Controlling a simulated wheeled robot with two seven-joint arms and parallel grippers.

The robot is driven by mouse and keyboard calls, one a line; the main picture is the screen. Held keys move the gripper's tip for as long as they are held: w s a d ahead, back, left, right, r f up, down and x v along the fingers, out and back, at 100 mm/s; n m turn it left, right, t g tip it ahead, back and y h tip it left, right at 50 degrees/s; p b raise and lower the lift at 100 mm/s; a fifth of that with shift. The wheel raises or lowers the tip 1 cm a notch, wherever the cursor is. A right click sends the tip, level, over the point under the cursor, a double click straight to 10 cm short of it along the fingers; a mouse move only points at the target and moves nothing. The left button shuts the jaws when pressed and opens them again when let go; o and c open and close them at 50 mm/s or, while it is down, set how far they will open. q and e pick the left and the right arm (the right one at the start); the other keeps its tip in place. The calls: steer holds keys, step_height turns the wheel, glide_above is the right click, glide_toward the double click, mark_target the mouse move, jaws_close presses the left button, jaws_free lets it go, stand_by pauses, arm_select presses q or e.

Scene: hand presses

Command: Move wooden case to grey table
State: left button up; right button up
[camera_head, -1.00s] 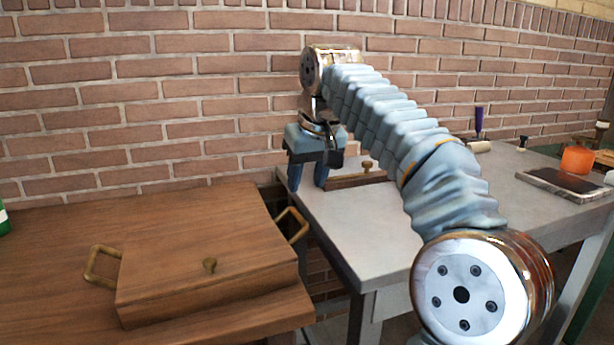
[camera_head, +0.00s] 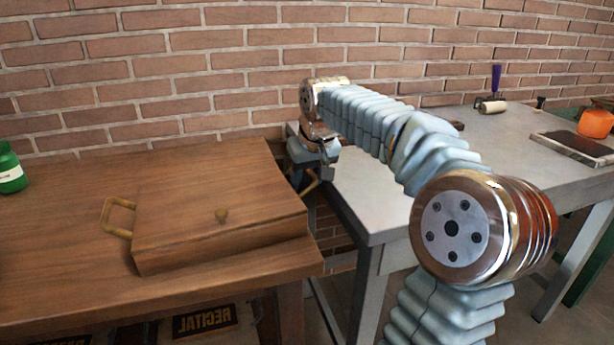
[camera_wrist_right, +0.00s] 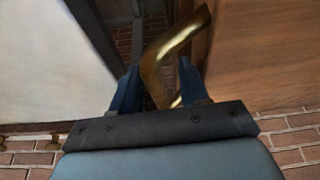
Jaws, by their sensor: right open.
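The wooden case (camera_head: 185,225), flat with a small brass knob on its lid, lies on the brown wooden table (camera_head: 60,235). It has a brass handle at each end. The grey table (camera_head: 375,200) stands to its right, across a gap. My right gripper (camera_head: 304,174) is at the case's right handle, over that gap, its fingers partly hidden in the head view. In the right wrist view, the brass handle (camera_wrist_right: 168,48) runs between the open fingers of the right gripper (camera_wrist_right: 160,88). Whether they touch it I cannot tell. My left gripper is out of view.
A brick wall (camera_head: 230,60) closes off the back. A green bottle (camera_head: 11,170) stands at the left. The far right of the grey table bears a roller (camera_head: 491,106), a dark slab (camera_head: 578,148) and an orange container (camera_head: 595,123). The grey table's near left surface is clear.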

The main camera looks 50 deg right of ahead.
steer(key=shift+f, duration=0.15)
jaws_close()
stand_by(1.4)
